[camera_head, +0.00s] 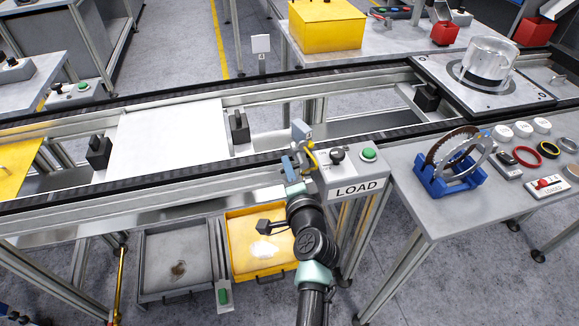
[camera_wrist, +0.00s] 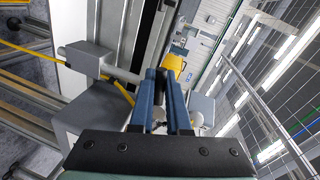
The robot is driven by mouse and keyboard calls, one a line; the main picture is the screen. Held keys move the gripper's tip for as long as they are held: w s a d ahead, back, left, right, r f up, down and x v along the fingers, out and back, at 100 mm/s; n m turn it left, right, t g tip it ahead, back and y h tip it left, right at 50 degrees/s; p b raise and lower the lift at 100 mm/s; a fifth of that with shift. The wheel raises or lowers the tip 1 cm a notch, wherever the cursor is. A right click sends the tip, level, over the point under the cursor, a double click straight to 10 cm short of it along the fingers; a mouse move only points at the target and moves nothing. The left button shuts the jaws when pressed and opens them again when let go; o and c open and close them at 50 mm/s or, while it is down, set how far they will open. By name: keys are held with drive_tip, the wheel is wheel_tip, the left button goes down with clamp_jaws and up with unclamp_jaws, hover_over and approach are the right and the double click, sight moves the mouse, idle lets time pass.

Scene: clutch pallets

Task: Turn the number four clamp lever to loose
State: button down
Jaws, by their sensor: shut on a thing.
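My gripper (camera_head: 290,165) is at the conveyor's near rail, left of the LOAD box. In the wrist view its blue fingers (camera_wrist: 163,85) are close together at the dark tips. The grey block also shows in the head view (camera_head: 301,130), just above the gripper. The fingertips hide the rod's end.
The LOAD box (camera_head: 352,187) with a black knob and green button stands right of my gripper. A blue stand (camera_head: 449,183) with rings is on the right table. A white pallet (camera_head: 172,138) lies on the conveyor. Grey and yellow trays (camera_head: 262,270) are below.

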drive_tip(key=shift+r+m, duration=0.1)
drive_tip(key=shift+m, duration=0.2)
idle(0.4)
drive_tip(key=c, duration=0.9)
unclamp_jaws()
drive_tip(key=v, duration=1.3)
